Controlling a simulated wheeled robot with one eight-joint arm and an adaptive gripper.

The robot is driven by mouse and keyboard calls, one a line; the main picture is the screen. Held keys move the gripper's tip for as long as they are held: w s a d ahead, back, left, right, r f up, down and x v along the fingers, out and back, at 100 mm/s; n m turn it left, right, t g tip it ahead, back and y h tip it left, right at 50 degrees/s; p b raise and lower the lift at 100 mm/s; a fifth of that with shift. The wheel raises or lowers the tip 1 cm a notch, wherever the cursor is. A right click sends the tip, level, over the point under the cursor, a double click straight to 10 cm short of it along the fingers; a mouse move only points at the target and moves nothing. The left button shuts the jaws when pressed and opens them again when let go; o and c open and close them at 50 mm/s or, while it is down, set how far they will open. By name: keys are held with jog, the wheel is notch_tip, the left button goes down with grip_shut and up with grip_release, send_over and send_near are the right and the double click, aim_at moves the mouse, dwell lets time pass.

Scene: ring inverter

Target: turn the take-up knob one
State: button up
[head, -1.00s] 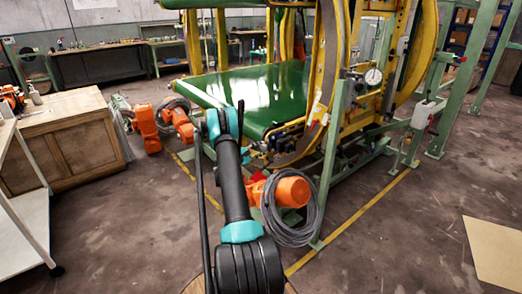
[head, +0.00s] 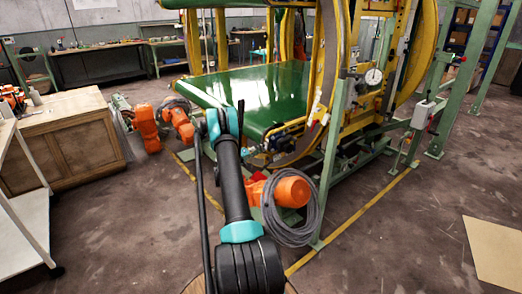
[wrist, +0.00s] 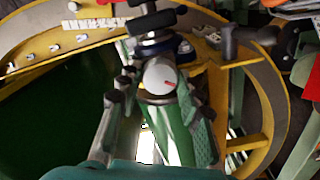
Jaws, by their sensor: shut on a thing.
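The knob sits in front of dark, round machine parts. In the head view my black and teal arm reaches toward the yellow ring machine (head: 335,70). There the knob and fingertips are too small or hidden to make out.
A green belt bed (head: 250,85) runs through the ring. Orange motors (head: 292,191) with coiled grey cable (head: 310,225) stand low by the machine. A wooden cabinet (head: 70,145) is at the left. Open floor (head: 400,240) lies at the right.

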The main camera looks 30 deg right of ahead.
jog(key=shift+m, duration=4.1)
jog(key=o, duration=1.2)
jog(key=shift+c, duration=0.2)
jog(key=shift+a, duration=0.2)
jog(key=s+a, duration=0.1)
jog(key=a, duration=1)
jog(key=shift+a, duration=0.35)
jog(key=shift+r, duration=0.1)
